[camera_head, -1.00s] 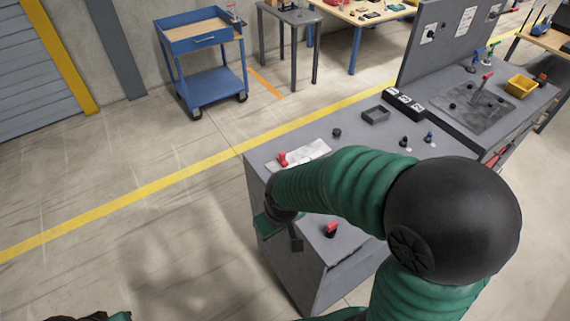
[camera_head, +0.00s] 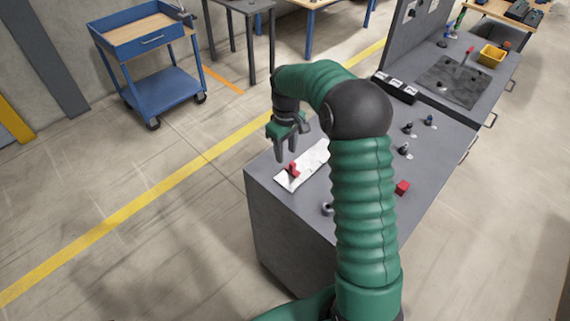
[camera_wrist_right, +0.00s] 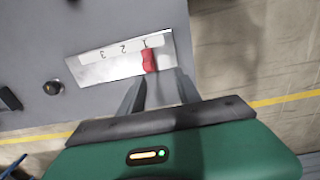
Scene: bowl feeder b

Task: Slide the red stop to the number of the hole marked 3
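The red stop (camera_head: 293,169) stands on a pale metal plate (camera_head: 312,160) near the corner of the grey bench. In the right wrist view the stop (camera_wrist_right: 149,61) sits beside the 1, at one end of the plate's row of upside-down numbers 3, 2, 1. My right gripper (camera_head: 291,146) hangs above the plate, close to the stop. In the wrist view its two fingers (camera_wrist_right: 160,88) are spread apart, with the stop lying just beyond the gap between them and nothing held. My left gripper is out of view. I cannot make out which hole is marked 3.
On the bench (camera_head: 275,195) are a red block (camera_head: 402,188), small dark pegs (camera_head: 404,149), a grey ring (camera_head: 327,209) partly behind my arm, and a black block with white labels (camera_head: 395,88). A yellow bin (camera_head: 491,56) stands farther back. A blue cart (camera_head: 150,65) stands on the floor.

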